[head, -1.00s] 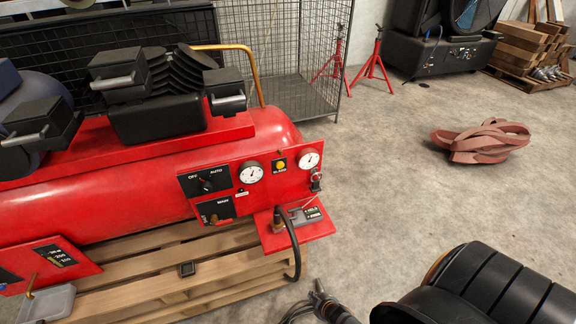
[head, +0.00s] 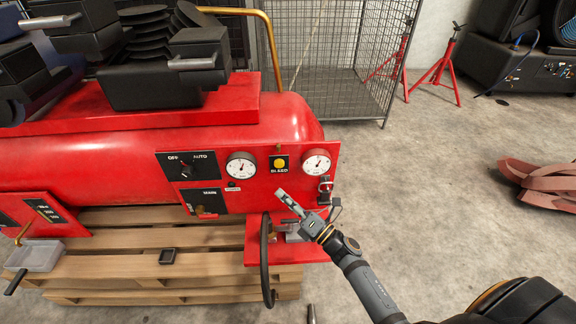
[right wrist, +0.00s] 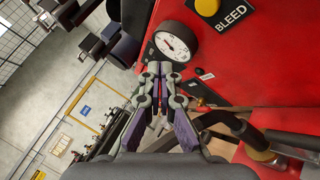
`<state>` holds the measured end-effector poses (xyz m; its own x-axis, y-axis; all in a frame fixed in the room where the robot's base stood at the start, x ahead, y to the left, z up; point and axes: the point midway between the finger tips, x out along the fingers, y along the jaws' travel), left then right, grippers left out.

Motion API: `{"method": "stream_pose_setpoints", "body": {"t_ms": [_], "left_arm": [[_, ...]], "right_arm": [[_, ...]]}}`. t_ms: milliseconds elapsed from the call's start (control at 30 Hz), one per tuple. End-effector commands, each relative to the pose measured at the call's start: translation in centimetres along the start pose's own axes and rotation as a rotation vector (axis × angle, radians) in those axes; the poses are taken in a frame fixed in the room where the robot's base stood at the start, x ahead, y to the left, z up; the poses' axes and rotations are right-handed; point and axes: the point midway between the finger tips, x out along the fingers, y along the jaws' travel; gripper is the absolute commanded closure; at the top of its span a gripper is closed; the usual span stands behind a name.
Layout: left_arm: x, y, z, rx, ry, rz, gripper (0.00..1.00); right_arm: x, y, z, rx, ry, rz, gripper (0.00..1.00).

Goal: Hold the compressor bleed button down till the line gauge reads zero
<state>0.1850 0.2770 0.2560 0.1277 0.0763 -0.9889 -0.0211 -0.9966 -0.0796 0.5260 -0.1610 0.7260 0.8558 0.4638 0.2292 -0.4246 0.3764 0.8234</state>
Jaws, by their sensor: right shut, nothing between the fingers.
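The red compressor (head: 130,150) stands on a wooden pallet. Its panel carries a yellow bleed button (head: 279,164) on a black BLEED plate, between a left dial gauge (head: 241,166) and a right dial gauge (head: 316,162). My right gripper (head: 284,197) is shut and empty, below the button in the head view and apart from it. In the right wrist view, the shut fingertips (right wrist: 160,68) point toward the panel beside a gauge (right wrist: 174,46); the bleed button (right wrist: 207,6) is partly cut off at the top. The needle readings are too small to tell.
A black hose (head: 265,262) hangs from the red shelf below the panel. A wire cage (head: 335,60) and red stands (head: 440,65) are behind. A reddish strap pile (head: 543,184) lies on the floor at right. Concrete floor between is clear.

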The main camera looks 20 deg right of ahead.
Motion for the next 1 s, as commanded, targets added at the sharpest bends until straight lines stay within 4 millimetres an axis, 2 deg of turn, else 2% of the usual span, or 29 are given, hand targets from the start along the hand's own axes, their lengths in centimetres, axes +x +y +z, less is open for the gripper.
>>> {"method": "stream_pose_setpoints", "body": {"t_ms": [367, 800, 1000], "left_arm": [[0.0, 0.0, -0.2, 0.000, 0.000, 0.000, 0.57], [0.1, 0.2, -2.5, -0.001, 0.009, 0.002, 0.57], [-0.3, 0.1, -3.4, 0.000, 0.012, 0.001, 0.57]], "right_arm": [[0.5, -0.4, 0.4, 0.003, -0.002, -0.001, 1.00], [4.6, -3.6, 3.4, 0.003, -0.003, -0.001, 1.00], [5.8, -4.5, 4.2, 0.005, -0.002, -0.003, 1.00]]}}
